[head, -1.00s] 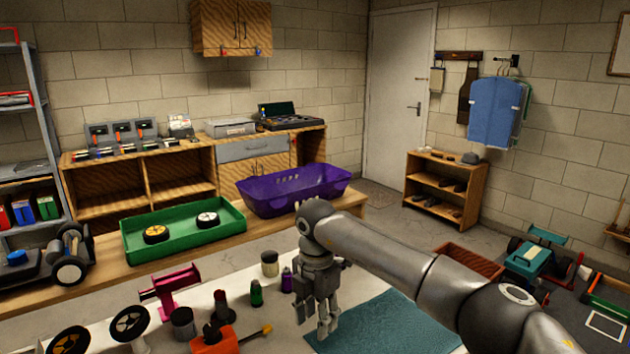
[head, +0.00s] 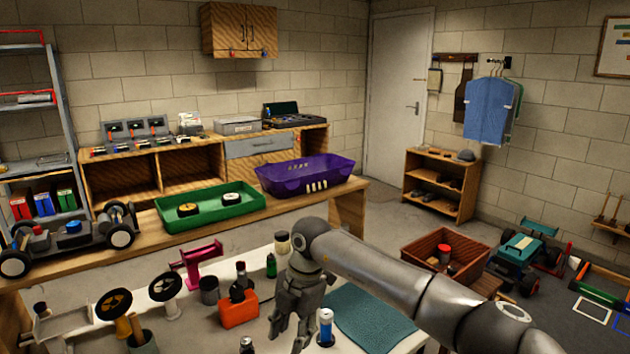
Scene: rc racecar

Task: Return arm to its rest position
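My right arm comes in from the lower right, and its gripper (head: 287,338) hangs fingers-down over the near white table (head: 215,335). The fingers look apart, with nothing seen between them. The gripper is left of the teal mat (head: 372,318) and beside a blue-and-white bottle (head: 326,328). An orange container (head: 239,310) stands to its left. My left arm and gripper are not in view.
Wheels on stands (head: 165,287), a pink stand (head: 198,264) and several bottles crowd the near table. The mat's visible surface is clear.

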